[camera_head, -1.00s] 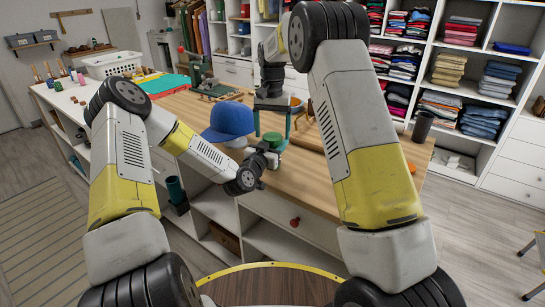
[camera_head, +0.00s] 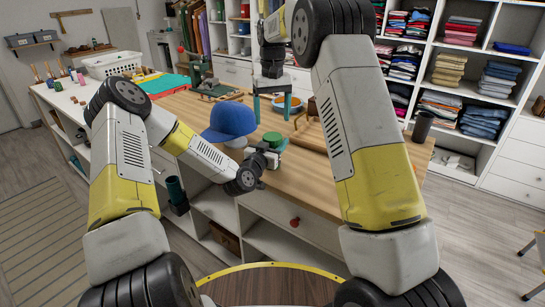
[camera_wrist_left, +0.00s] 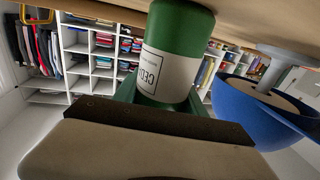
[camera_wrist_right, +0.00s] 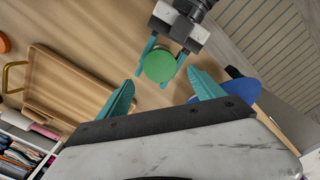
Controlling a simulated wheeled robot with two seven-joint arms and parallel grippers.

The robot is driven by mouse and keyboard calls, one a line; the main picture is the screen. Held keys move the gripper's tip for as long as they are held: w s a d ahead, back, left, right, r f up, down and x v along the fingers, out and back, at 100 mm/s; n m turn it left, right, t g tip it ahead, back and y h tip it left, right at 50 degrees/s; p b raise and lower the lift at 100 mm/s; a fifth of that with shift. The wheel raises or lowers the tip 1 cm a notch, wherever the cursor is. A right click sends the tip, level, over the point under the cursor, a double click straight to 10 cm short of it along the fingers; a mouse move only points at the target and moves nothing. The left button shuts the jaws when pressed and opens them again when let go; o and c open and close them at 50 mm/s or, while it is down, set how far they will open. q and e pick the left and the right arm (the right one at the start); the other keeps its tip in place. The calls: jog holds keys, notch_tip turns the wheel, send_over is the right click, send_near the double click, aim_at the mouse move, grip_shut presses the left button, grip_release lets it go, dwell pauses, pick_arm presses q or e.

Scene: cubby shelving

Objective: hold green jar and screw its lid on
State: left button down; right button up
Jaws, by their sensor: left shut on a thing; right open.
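The green jar (camera_head: 272,142) stands near the front edge of the wooden counter. My left gripper (camera_head: 270,155) is shut on it from the front. In the left wrist view the jar (camera_wrist_left: 178,40) has a white label with dark letters. In the right wrist view a flat, round green lid (camera_wrist_right: 159,67) covers the jar's top, between my left gripper's teal fingers; I cannot tell how tight it sits. My right gripper (camera_head: 271,106) is open and empty, pointing down above and behind the jar. Its fingers show wide apart in the right wrist view (camera_wrist_right: 165,92).
A blue cap (camera_head: 230,120) on a pale stand is close left of the jar. A wooden tray (camera_wrist_right: 70,95) with a brass handle lies to the right. An orange bowl (camera_head: 291,102) is behind. A dark cup (camera_head: 422,126) stands at the counter's right end.

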aim_at(272, 136)
jog(key=r+n, duration=0.1)
jog(key=n, duration=0.2)
jog(key=shift+r, duration=0.15)
notch_tip(272, 136, down, 8)
jog(key=shift+f, duration=0.1)
dwell(0.6)
jog(key=c, duration=1.5)
jog(key=o, duration=1.7)
notch_tip(272, 136, up, 12)
jog(key=shift+r, duration=0.1)
